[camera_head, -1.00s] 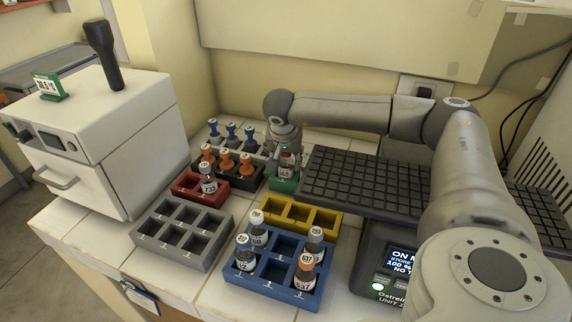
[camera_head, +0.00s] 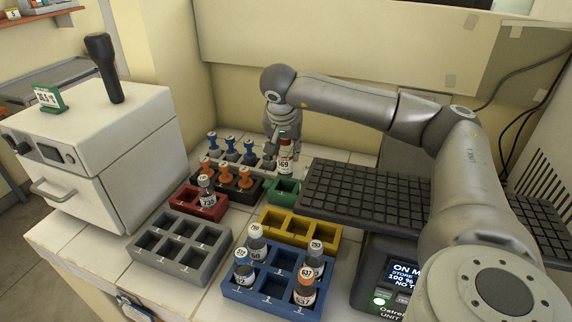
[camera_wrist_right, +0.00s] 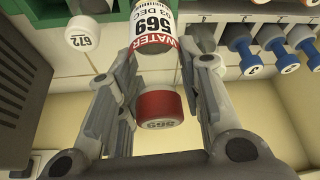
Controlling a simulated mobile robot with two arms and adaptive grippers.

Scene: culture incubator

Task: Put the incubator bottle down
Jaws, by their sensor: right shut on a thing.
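My right gripper (camera_head: 284,138) is shut on the bottle marked 569 (camera_head: 285,160) and holds it raised, roughly upright, near the green rack (camera_head: 284,191). In the right wrist view, the bottle's white and red "WATER 569" label (camera_wrist_right: 153,32) and its red cap (camera_wrist_right: 158,108) show between the fingers (camera_wrist_right: 158,85). In the head view, the bottle's lower end appears just above and behind the green rack's far edge. My left gripper is not in view.
The blue rack (camera_head: 262,292) holds several bottles; the red rack (camera_head: 189,204) holds one. The grey rack (camera_head: 208,247) and yellow rack (camera_head: 322,239) are empty. Stoppers stand behind. A dark gridded platform (camera_head: 370,190) lies close right of the green rack. A white incubator (camera_head: 90,150) stands left.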

